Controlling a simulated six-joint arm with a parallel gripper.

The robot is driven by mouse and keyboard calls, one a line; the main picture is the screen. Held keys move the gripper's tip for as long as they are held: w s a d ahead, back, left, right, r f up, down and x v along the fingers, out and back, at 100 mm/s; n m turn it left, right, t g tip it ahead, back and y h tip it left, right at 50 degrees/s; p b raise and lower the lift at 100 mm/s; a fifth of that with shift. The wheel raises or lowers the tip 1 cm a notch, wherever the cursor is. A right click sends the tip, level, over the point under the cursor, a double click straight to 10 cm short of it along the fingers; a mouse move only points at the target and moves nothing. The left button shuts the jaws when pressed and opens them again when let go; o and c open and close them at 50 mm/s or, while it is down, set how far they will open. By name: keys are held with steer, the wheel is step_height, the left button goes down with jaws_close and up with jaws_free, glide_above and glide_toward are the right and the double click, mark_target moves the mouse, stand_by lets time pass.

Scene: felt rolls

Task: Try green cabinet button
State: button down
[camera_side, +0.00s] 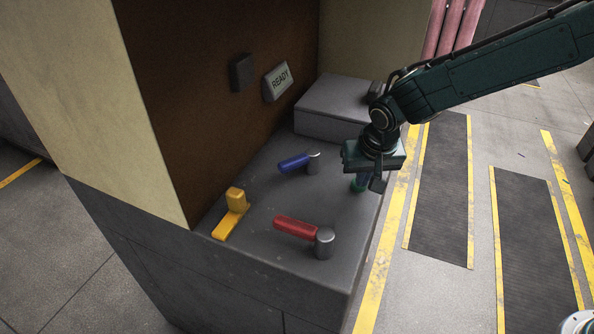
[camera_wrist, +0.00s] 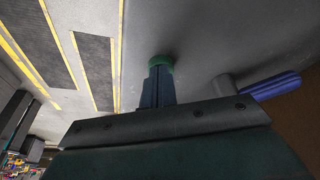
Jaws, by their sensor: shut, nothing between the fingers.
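The green button (camera_side: 358,186) sits on the grey cabinet top (camera_side: 262,225), near its right edge, and is partly hidden by my gripper (camera_side: 371,181). In the wrist view the green button (camera_wrist: 160,61) shows as a round rim right at the tips of my gripper (camera_wrist: 158,76). My gripper is shut and empty, pointing down at the button. I cannot tell whether the tips touch it or how far it is pressed.
A blue lever (camera_side: 294,163), a red lever (camera_side: 296,227) and a yellow switch (camera_side: 235,204) stand on the cabinet top. A raised grey block (camera_side: 335,105) lies behind. A READY sign (camera_side: 278,82) and a dark box (camera_side: 242,73) are on the brown panel. Floor at right is open.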

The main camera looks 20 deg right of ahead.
steer(key=shift+r, duration=2.85)
steer(key=shift+r, duration=0.15)
steer(key=v, duration=1.3)
steer(key=shift+s+r, duration=0.15)
steer(key=shift+r, duration=0.15)
steer(key=shift+s+d, duration=0.1)
steer(key=s+d+r+n+t, duration=0.1)
steer(key=s+d+r, duration=0.4)
steer(key=s+d, duration=0.65)
steer(key=s+d+f+n, duration=0.1)
steer(key=s+d+f, duration=0.1)
steer(key=s, duration=0.5)
steer(key=s+d+f+n+t+y, duration=0.1)
steer(key=s+d+f, duration=0.1)
steer(key=s+d, duration=0.2)
steer(key=shift+s+d+f, duration=0.15)
steer(key=shift+s+d, duration=0.1)
steer(key=shift+s, duration=1.3)
